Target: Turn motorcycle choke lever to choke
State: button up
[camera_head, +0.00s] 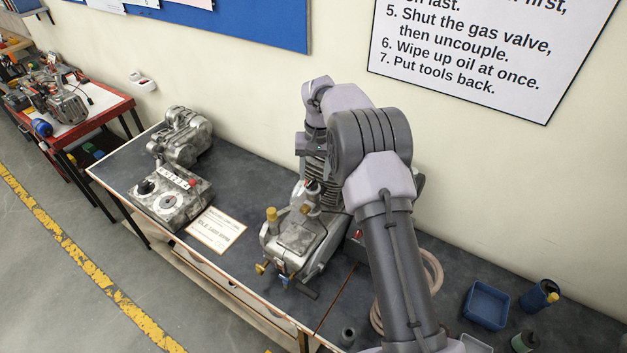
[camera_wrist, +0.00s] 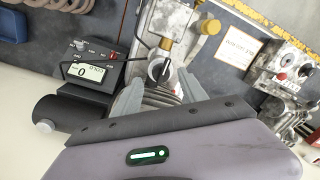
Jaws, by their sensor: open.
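The motorcycle engine (camera_head: 300,240) stands on the dark bench, partly hidden behind my arm. In the wrist view a round black knob with a pale pointer line (camera_wrist: 159,69) sits on the engine body (camera_wrist: 172,18), below a brass fitting. It may be the choke lever; I see no readable label. My gripper (camera_wrist: 159,77) is open and empty. Its two grey fingers lie on either side of the knob in the picture; whether they touch it or hover short of it I cannot tell.
A meter with a display (camera_wrist: 85,70) and a black cylinder (camera_wrist: 62,115) lie beside the engine. A yellow knob (camera_wrist: 208,27) stands on the engine. The bench holds a placard (camera_head: 216,230), a grey control unit (camera_head: 172,195), a hose (camera_head: 432,270) and a blue tray (camera_head: 486,305).

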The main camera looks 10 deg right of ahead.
aim_at(313, 180)
notch_tip(313, 180, down, 3)
jog(key=shift+w+a+f, duration=0.1)
jog(key=shift+a+f, duration=0.05)
grip_shut()
